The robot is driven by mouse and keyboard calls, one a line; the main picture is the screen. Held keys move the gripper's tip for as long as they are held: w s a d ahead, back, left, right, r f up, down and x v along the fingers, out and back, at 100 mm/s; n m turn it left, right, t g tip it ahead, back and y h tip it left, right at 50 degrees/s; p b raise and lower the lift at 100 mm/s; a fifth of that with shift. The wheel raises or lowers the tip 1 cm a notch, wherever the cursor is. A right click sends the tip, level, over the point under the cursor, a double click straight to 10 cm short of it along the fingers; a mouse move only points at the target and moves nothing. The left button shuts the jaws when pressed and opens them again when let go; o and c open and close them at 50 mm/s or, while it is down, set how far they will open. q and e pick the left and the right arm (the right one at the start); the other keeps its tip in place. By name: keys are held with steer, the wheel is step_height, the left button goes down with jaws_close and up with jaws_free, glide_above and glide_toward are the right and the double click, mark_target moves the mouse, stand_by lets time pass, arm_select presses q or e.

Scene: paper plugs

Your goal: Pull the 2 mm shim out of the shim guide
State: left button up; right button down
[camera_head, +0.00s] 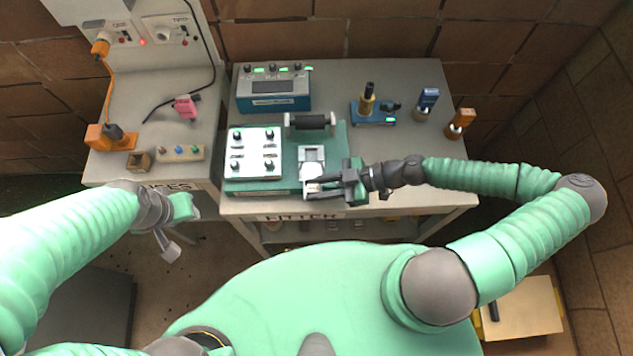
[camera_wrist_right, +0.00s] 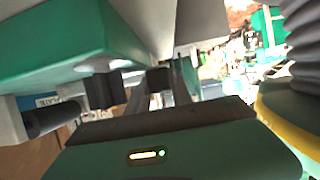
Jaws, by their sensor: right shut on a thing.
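The shim guide (camera_head: 312,156) is a pale block on the green fixture base on the bench, in the head view. My right gripper (camera_head: 312,186) is at the front end of the guide, with its fingers pointing left. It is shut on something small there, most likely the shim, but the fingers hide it. In the right wrist view the dark fingertips (camera_wrist_right: 128,86) are close under a grey and green body, and the held piece is not clear. My left gripper (camera_head: 168,240) hangs in front of the left bench, away from the fixture; its jaw gap is not clear.
A plate with several black knobs (camera_head: 256,152) stands left of the guide, and a black roller (camera_head: 310,121) lies behind it. A blue meter box (camera_head: 273,88) stands at the back. Blue and orange tools (camera_head: 460,123) stand at the right.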

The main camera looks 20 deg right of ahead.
steer(key=shift+s+a, duration=0.25)
steer(key=shift+s, duration=0.65)
steer(key=shift+s+a, duration=0.25)
steer(key=shift+s, duration=0.65)
steer(key=shift+s, duration=0.1)
steer(key=s, duration=0.1)
steer(key=s+a, duration=0.1)
steer(key=shift+s, duration=0.35)
